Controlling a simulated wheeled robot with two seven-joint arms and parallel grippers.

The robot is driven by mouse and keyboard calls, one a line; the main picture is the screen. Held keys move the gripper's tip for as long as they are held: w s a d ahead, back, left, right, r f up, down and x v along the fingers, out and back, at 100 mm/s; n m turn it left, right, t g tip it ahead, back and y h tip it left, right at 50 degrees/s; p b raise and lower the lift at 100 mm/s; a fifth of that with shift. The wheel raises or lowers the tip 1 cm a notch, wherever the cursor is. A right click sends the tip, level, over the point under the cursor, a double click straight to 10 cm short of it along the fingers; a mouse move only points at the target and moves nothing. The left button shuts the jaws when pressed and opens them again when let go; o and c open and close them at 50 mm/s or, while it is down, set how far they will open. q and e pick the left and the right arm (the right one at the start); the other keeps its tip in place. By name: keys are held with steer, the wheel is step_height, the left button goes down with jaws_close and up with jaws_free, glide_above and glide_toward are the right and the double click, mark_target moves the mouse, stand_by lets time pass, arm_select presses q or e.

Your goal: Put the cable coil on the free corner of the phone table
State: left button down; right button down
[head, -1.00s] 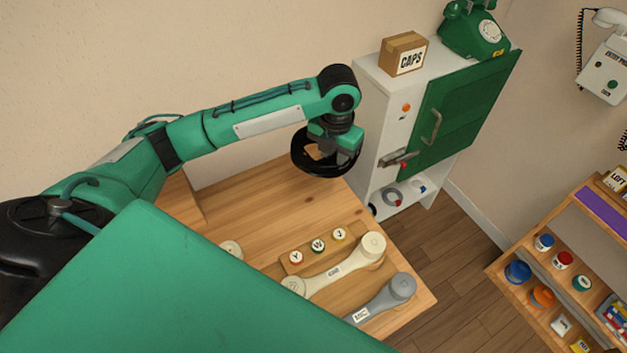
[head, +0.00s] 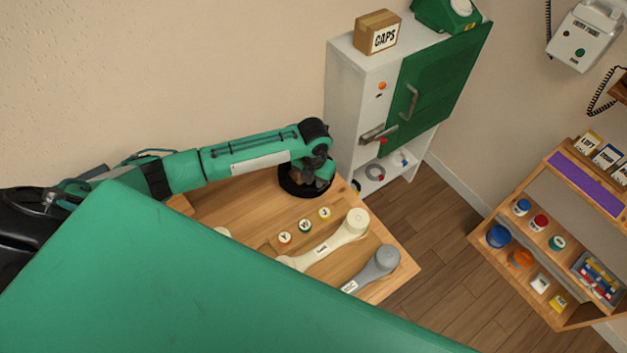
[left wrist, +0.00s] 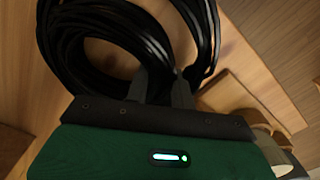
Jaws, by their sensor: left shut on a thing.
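The black cable coil (head: 288,188) is at the back corner of the wooden phone table (head: 235,205), beside the white cabinet. My left gripper (head: 314,178) is shut on the coil's edge from above. In the left wrist view the looped coil (left wrist: 95,40) fills the upper left, and the fingers of my left gripper (left wrist: 163,88) pinch its strands. The coil is low over the wood; I cannot tell whether it touches. My right gripper is not in view.
A cream handset (head: 330,243), a grey handset (head: 375,265) and lettered caps, one marked W (head: 305,225), occupy the table's front. The white cabinet (head: 345,110) with a green door (head: 440,85) stands behind. A shelf (head: 540,215) stands at the right, across open floor.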

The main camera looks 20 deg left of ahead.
arm_select(q)
steer(key=shift+f, duration=0.1)
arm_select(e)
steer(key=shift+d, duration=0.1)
arm_select(q)
steer(key=shift+f, duration=0.1)
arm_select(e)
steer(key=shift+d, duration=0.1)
arm_select(q)
steer(key=c, duration=1.2)
jaws_free()
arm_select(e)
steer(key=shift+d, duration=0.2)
arm_select(q)
step_height(320, 180, up, 12)
steer(key=shift+r+b, duration=0.1)
steer(key=shift+b, duration=0.8)
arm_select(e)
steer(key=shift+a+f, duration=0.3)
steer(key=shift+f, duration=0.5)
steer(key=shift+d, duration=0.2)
